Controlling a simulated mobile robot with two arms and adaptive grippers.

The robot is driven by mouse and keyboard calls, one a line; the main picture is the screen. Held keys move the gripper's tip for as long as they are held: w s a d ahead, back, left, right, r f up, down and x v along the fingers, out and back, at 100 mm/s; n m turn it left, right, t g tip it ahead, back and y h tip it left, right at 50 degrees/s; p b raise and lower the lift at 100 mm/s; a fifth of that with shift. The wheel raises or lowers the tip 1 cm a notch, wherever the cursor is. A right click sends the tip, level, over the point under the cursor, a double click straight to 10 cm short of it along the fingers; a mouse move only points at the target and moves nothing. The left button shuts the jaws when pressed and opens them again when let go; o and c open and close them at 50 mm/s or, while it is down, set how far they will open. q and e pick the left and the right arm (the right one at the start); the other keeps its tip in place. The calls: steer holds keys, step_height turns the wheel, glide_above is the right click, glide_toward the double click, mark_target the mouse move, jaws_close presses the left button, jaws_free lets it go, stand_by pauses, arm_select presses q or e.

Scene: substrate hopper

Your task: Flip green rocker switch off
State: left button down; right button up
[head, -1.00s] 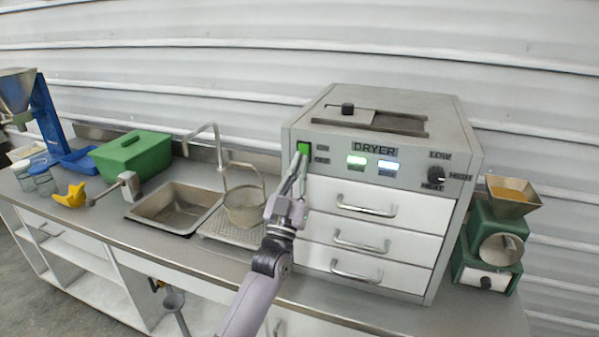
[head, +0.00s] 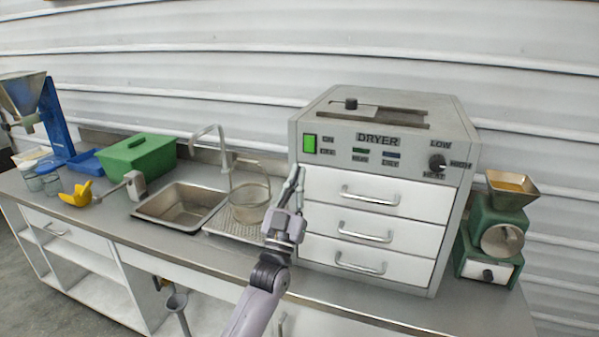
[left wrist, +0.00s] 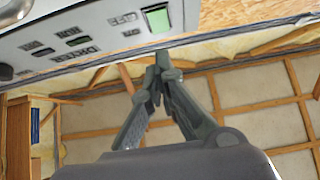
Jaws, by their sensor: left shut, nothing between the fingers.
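The green rocker switch (head: 309,144) is on the upper left of the dryer's (head: 391,137) front panel, beside the ON and OFF labels. It also shows at the top of the left wrist view (left wrist: 157,19). My left gripper (head: 297,173) is shut and empty, with its fingertips just below the switch and apart from it in the head view. In the left wrist view, its closed fingertips (left wrist: 162,58) are beneath the panel's edge. My right gripper is not in view.
The dryer has three white drawers with handles (head: 370,195). A sink (head: 181,206), faucet (head: 207,140), wire basket (head: 249,203) and green box (head: 137,155) are to the left. A green grinder (head: 497,235) stands to the right. The counter before the dryer is clear.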

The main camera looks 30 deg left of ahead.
arm_select(q)
steer(key=s+f+b, duration=0.2)
steer(key=s+f, duration=0.1)
steer(key=f, duration=0.3)
steer(key=shift+s+d+b, duration=0.3)
steer(key=shift+s+d, duration=0.1)
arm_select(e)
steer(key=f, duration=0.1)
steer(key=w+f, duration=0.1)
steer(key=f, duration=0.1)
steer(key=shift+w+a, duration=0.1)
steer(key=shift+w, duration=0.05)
arm_select(q)
steer(key=shift+f, duration=0.15)
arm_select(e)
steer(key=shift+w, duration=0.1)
